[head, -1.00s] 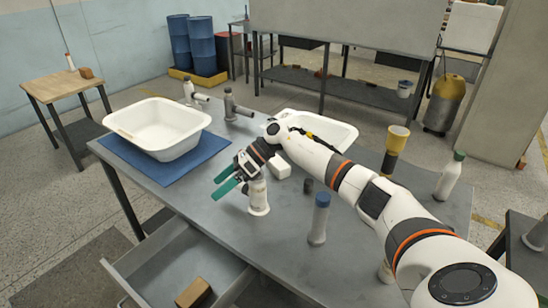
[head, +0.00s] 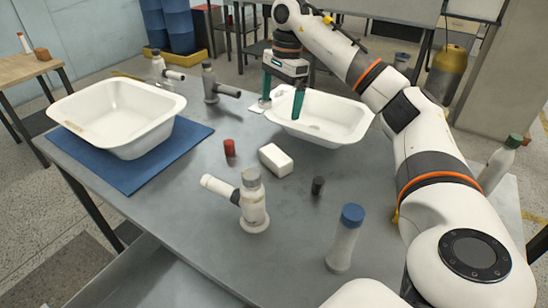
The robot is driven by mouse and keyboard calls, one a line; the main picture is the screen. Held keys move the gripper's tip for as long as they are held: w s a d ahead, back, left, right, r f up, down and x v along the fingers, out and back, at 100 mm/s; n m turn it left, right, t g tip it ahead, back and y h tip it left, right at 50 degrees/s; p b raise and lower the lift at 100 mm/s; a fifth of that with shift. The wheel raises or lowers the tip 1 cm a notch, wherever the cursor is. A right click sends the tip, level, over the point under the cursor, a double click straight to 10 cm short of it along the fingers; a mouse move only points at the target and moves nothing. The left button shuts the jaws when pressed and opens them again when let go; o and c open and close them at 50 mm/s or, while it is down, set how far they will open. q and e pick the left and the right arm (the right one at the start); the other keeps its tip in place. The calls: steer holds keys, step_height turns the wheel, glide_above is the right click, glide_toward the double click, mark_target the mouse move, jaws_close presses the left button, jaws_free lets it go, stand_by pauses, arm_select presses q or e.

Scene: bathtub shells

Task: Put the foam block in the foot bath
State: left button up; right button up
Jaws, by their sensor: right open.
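A white rectangular block (head: 276,159), which looks like the foam block, lies on the grey table near its middle. Two white basins show; I cannot tell for sure which is the foot bath. The larger basin (head: 118,122) sits on a blue mat at the left. The smaller basin (head: 335,124) stands at the back of the table, behind the block. My right gripper (head: 280,110) is open, pointing down at the left part of the smaller basin, behind the block and apart from it. My left gripper is out of view.
A white tap-like fitting (head: 253,203), a blue-capped bottle (head: 345,238), a red cap (head: 229,147) and a small dark cylinder (head: 318,186) stand around the block. Grey fittings (head: 212,86) stand at the back left. A small white flat piece (head: 259,106) lies beside the smaller basin.

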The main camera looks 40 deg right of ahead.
step_height(320, 180, down, 6)
steer(key=w+b, duration=0.1)
steer(key=b, duration=0.3)
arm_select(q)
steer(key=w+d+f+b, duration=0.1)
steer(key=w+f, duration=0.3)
arm_select(e)
steer(key=b, duration=0.1)
glide_above(276, 154)
step_height(276, 154, down, 7)
steer(key=shift+d, duration=0.15)
steer(key=f, duration=0.2)
steer(key=f+b, duration=0.1)
steer(key=f, duration=0.2)
steer(key=shift+a+f, duration=0.2)
steer(key=shift+f, duration=0.15)
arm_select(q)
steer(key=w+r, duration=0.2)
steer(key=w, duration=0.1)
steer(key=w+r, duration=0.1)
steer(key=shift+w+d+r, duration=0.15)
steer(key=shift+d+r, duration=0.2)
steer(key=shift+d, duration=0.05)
arm_select(e)
steer(key=shift+r, duration=0.1)
steer(key=c, duration=0.7)
